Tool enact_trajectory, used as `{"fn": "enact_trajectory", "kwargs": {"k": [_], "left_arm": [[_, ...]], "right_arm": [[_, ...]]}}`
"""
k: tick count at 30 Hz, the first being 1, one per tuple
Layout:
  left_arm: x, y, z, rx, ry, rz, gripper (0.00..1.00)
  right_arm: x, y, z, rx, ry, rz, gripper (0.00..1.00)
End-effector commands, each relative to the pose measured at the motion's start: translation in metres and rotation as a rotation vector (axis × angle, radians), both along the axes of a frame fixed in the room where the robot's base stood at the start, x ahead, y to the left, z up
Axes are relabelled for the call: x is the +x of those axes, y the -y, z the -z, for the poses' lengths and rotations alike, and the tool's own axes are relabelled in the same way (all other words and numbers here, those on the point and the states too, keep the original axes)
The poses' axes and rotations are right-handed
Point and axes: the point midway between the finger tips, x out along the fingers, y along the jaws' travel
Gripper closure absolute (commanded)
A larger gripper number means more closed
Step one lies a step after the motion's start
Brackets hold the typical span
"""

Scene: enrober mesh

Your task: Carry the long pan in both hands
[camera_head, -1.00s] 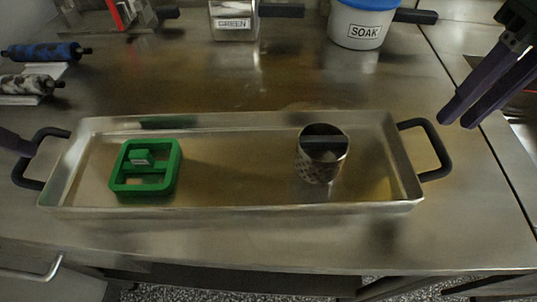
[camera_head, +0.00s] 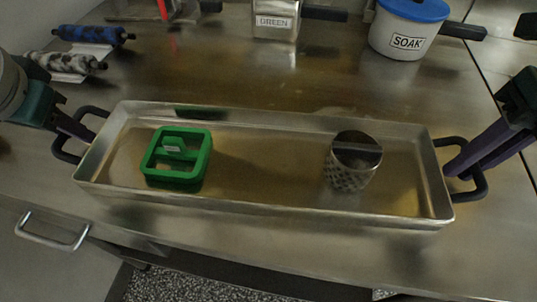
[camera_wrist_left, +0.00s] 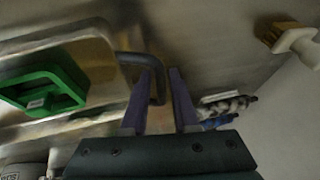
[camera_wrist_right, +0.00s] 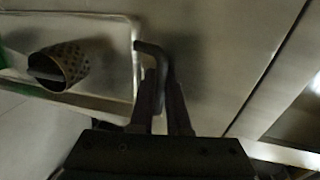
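The long pan (camera_head: 262,118) is a shallow metal tray lying on the steel bench, with a dark handle at each end. Its left handle (camera_head: 66,147) passes between the purple fingers of my left gripper (camera_wrist_left: 161,72). A gap shows beside the bar, so these fingers look open around it. Its right handle (camera_head: 478,190) sits between the fingers of my right gripper (camera_wrist_right: 161,80), which look closed against the bar. A green square frame (camera_head: 205,160) stands in the pan's left part. A perforated metal cup (camera_head: 348,176) stands in its right part.
A white pot labelled SOAK (camera_head: 408,42), with a blue lid, and a metal container labelled GREEN (camera_head: 276,24) stand behind the pan. Patterned rollers (camera_head: 70,63) lie at the back left. The bench's front edge and a drawer handle (camera_head: 52,238) are in front.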

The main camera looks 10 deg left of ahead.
Motion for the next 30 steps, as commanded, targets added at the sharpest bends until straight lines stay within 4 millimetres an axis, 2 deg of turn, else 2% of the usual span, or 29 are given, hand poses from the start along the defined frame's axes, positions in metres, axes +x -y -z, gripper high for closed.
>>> {"fn": "enact_trajectory", "kwargs": {"k": [1, 7, 30], "left_arm": [[0.0, -0.0001, -0.0001, 0.0, 0.0, 0.0, 0.78], [-0.0001, -0.0001, -0.0002, 0.0, 0.0, 0.0, 1.0], [-0.0001, 0.0, -0.0003, 0.0, 0.0, 0.0, 1.0]], "right_arm": [[0.0001, 0.0, -0.0002, 0.0, 0.0, 0.0, 0.99], [0.0001, 0.0001, -0.0004, 0.0, 0.0, 0.0, 1.0], [0.0004, 0.0, -0.0008, 0.001, 0.001, 0.0, 1.0]]}}
